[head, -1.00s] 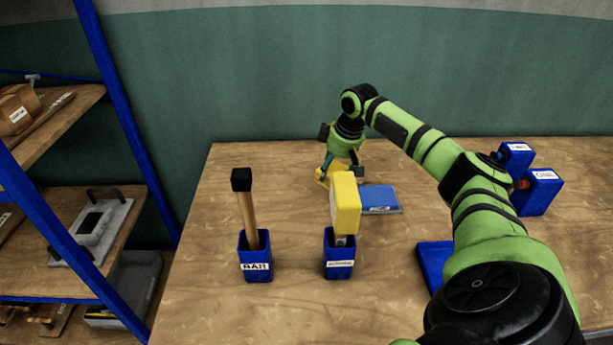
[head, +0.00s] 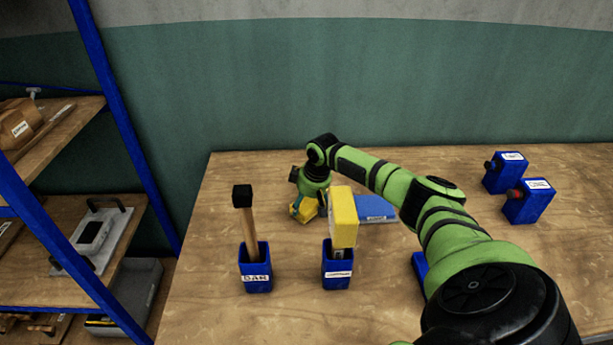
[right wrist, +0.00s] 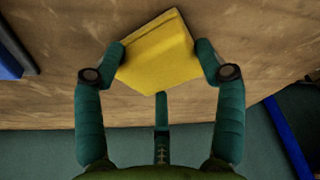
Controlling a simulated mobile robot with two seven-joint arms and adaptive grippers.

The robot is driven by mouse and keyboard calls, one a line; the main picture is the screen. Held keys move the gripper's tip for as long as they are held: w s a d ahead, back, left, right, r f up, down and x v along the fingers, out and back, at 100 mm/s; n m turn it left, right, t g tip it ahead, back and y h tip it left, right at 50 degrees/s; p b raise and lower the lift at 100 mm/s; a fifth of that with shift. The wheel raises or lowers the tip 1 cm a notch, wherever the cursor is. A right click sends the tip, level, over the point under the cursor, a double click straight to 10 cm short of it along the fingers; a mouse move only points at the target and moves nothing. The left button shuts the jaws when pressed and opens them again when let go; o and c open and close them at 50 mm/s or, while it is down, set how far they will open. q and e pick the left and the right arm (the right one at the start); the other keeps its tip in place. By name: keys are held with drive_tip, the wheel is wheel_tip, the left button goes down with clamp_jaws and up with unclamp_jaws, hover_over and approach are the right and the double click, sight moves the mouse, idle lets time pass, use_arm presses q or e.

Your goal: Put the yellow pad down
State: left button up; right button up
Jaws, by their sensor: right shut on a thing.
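The yellow pad (right wrist: 160,55) is a flat yellow block between the two fingers of my right gripper (right wrist: 160,62) in the right wrist view. The fingers are shut on its two sides. In the head view the right gripper (head: 306,202) points down at the table's back left part, with the yellow pad (head: 303,212) under it, low over or on the wood. I cannot tell whether the pad touches the table. My left gripper is not in view.
A blue holder (head: 256,279) with a black-headed wooden-handled tool and a blue holder (head: 337,275) with a yellow-headed tool stand in front. A blue plate (head: 376,208) lies right of the pad. Two blue boxes (head: 505,172) (head: 529,203) stand right. A shelf (head: 60,225) is left.

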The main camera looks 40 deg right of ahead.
drive_tip(key=shift+f, duration=0.1)
drive_tip(key=o, duration=1)
drive_tip(key=shift+o, duration=0.2)
drive_tip(key=b+v, duration=0.1)
drive_tip(key=v, duration=1.1)
